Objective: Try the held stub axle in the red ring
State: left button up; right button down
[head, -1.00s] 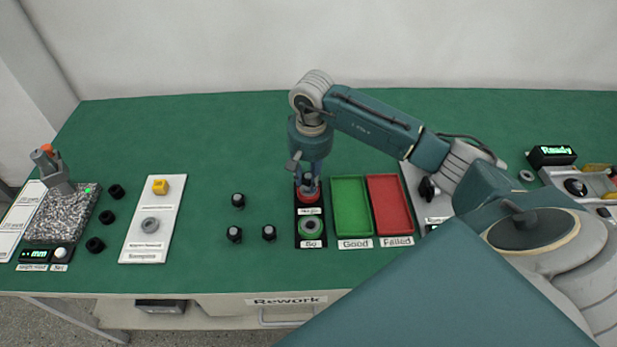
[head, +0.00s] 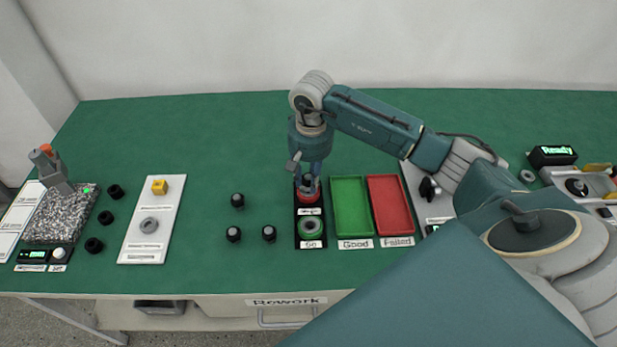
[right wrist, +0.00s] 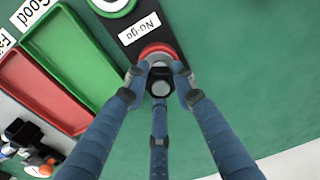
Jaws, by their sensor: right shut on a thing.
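My right gripper (head: 310,178) points down over the black gauge board and is shut on a stub axle, dark with a grey end. The stub axle (right wrist: 159,82) shows between the fingers in the right wrist view. The red ring (head: 309,195), by the "No-go" label, is directly beneath it and partly hidden; it also shows in the right wrist view (right wrist: 157,50). I cannot tell whether the axle's lower end is in the ring or just above it. The green ring (head: 311,228) sits nearer on the same board, by the "Go" label. My left gripper is out of view.
A green "Good" tray (head: 351,233) and a red "Failed" tray (head: 397,234) stand right of the board. Several dark stub axles (head: 237,201) stand to its left. A white sample board (head: 135,237) lies farther left. The green table behind is clear.

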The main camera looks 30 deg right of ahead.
jog(key=shift+f+b, duration=0.3)
jog(key=shift+f, duration=0.05)
jog(key=shift+s+f, duration=0.1)
jog(key=shift+s, duration=0.05)
dwell(0.9)
jog(key=shift+r, duration=0.75)
jog(key=shift+r+p, duration=1.15)
jog(key=shift+r, duration=0.9)
